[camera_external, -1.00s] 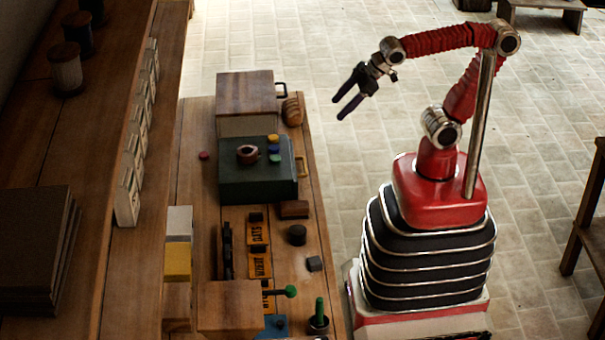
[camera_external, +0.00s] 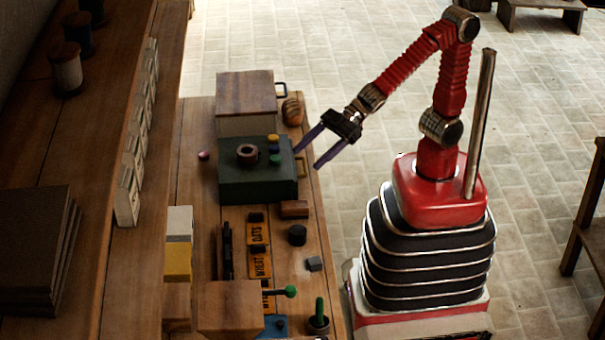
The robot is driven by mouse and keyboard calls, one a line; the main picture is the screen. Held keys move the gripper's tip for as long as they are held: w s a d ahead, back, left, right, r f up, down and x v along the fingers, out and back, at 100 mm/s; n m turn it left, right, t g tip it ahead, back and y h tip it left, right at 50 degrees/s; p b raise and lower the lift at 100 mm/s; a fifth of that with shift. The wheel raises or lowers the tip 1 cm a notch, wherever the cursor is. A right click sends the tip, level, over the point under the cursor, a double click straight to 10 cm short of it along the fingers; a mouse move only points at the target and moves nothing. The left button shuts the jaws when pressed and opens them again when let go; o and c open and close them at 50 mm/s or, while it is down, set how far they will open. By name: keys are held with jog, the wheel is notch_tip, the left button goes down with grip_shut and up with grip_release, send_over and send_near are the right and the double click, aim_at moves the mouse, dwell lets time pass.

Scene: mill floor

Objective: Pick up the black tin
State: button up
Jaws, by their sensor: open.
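A small dark round tin (camera_external: 297,235), which looks like the black tin, stands on the wooden bench near its right edge. It is below a brown wooden block in the picture, with free bench around it. My gripper (camera_external: 307,160) is open and empty, its two dark fingers pointing down and left. It is at the right edge of the dark green box, near the yellow handle, and well above the tin in the picture. Its exact height over the bench I cannot tell.
The dark green box (camera_external: 230,188) carries a brown ring and several coloured pieces. A brown block (camera_external: 294,209) lies just above the tin, and a small grey cube (camera_external: 314,263) just below it. A green-knobbed lever (camera_external: 291,291) sticks out farther down.

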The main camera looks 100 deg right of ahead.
jog(key=a+f, duration=0.1)
jog(key=a, duration=0.2)
send_near(298, 233)
jog(key=f, duration=0.1)
jog(key=w, duration=0.1)
jog(key=w+f, duration=0.1)
jog(key=shift+d+f+n+y, duration=0.3)
jog(key=shift+y, duration=0.1)
jog(key=shift+w, duration=0.15)
jog(key=shift+x, duration=1.2)
jog(key=shift+a, duration=0.1)
jog(key=shift+x, duration=2.45)
jog(key=shift+c, duration=0.2)
